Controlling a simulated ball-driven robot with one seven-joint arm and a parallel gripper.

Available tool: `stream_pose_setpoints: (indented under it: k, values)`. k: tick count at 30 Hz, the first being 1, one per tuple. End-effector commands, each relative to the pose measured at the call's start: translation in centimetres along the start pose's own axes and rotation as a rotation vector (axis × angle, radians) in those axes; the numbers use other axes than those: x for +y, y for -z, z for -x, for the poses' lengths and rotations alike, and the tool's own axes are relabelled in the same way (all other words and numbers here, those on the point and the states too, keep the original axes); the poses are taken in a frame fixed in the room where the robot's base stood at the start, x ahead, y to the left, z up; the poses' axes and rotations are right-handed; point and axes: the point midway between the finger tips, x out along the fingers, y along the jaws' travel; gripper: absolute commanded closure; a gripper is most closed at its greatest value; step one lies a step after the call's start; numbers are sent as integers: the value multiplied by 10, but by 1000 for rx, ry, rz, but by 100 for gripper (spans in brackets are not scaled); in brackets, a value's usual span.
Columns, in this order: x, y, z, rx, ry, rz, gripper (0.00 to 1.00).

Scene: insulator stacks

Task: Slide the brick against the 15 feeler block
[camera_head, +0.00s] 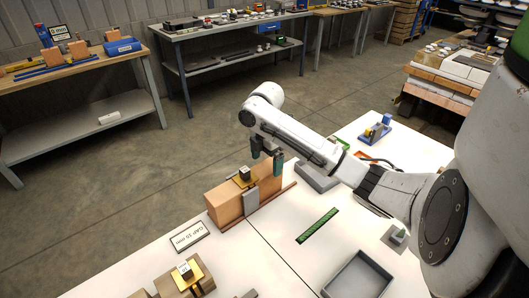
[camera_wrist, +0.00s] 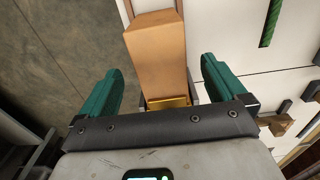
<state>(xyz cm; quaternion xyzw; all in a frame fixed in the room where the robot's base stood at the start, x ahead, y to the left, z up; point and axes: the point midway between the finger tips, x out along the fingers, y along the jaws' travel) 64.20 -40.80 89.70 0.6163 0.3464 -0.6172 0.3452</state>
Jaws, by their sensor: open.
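An orange-brown brick (camera_head: 226,207) stands on the white table at centre-left; it also shows in the wrist view (camera_wrist: 156,50). An upright grey block (camera_head: 251,198) stands at its right, with more brick beyond; I cannot tell whether they touch or whether this is the 15 feeler block. A brass piece (camera_head: 240,184) with a small dark-topped block (camera_head: 244,172) sits on top. My gripper (camera_head: 267,156) is open above the right part of this stack. In the wrist view, its green fingers (camera_wrist: 160,66) are apart on either side of the brick, nothing held.
A sign reading "GAP 15 mm" (camera_head: 188,236) lies left of the stack. A second stack with a brass piece (camera_head: 187,273) and labelled block is in front. A grey tray (camera_head: 359,278) and green strip (camera_head: 317,226) lie right. A reddish rail (camera_head: 279,198) runs beside the brick.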

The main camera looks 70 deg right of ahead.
Motion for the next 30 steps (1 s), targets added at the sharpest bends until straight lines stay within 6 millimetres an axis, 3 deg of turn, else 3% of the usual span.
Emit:
stream_pose_setpoints:
  k: [6,12,25,30]
  values:
    - [0,0,-38,0,2,-3,2]
    - [0,0,-59,0,-1,-2,2]
    - [0,0,-66,0,-2,-1,3]
    - [0,0,-66,0,-2,-1,19]
